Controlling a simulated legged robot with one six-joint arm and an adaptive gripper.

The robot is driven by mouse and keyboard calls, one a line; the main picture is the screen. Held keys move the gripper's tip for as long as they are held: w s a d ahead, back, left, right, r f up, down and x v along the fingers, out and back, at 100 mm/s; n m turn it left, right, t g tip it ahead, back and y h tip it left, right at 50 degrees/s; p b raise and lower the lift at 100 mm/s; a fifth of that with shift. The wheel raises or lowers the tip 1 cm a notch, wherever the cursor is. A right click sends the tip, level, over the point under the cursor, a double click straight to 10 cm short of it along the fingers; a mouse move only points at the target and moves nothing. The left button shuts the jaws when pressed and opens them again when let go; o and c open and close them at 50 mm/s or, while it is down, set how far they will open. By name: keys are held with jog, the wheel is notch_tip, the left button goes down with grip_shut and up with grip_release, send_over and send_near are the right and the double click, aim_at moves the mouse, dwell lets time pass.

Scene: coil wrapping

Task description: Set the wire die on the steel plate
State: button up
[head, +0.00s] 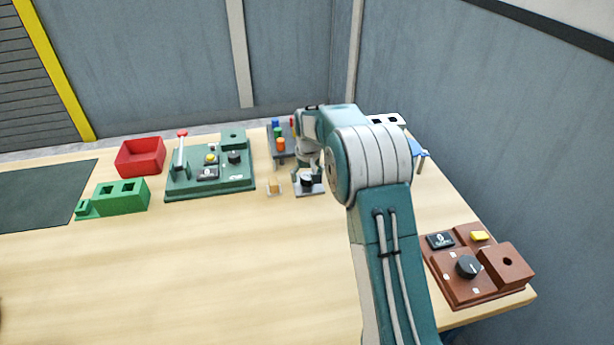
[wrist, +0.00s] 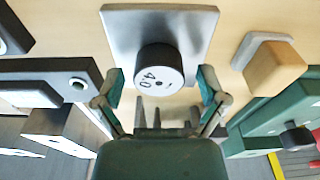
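The wire die is a short dark cylinder (head: 307,181) with a pale end face marked 4.0 in the wrist view (wrist: 160,72). It appears to stand upright on the steel plate (head: 309,191), a flat grey square that also shows in the wrist view (wrist: 190,25). The die sits near the plate edge closest to my gripper in the wrist view. My gripper (head: 306,172) is open, with one finger on each side of the die. In the wrist view my gripper (wrist: 160,88) shows a gap between each finger and the die.
A small wooden block (head: 274,185) stands left of the plate. A green panel with a red-topped lever (head: 210,181), a red bin (head: 140,156) and a green holed block (head: 120,196) are further left. A rack with coloured pieces (head: 281,153) is behind. A brown control panel (head: 477,268) is front right.

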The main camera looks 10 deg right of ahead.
aim_at(308, 179)
jog(key=s+r+t, duration=0.1)
jog(key=s+r, duration=0.4)
jog(key=r, duration=0.5)
jog(key=s+r, duration=0.4)
jog(key=r, duration=0.5)
jog(key=s+r+t, duration=0.1)
jog(key=s+r, duration=0.3)
jog(key=s, duration=0.8)
jog(key=s+f+t, duration=0.1)
jog(key=s+f, duration=0.1)
jog(key=s, duration=0.7)
jog(key=s+f+t, duration=0.1)
jog(key=s+f, duration=0.1)
jog(key=s, duration=0.8)
jog(key=shift+s+m, duration=0.15)
jog(key=shift+m, duration=0.25)
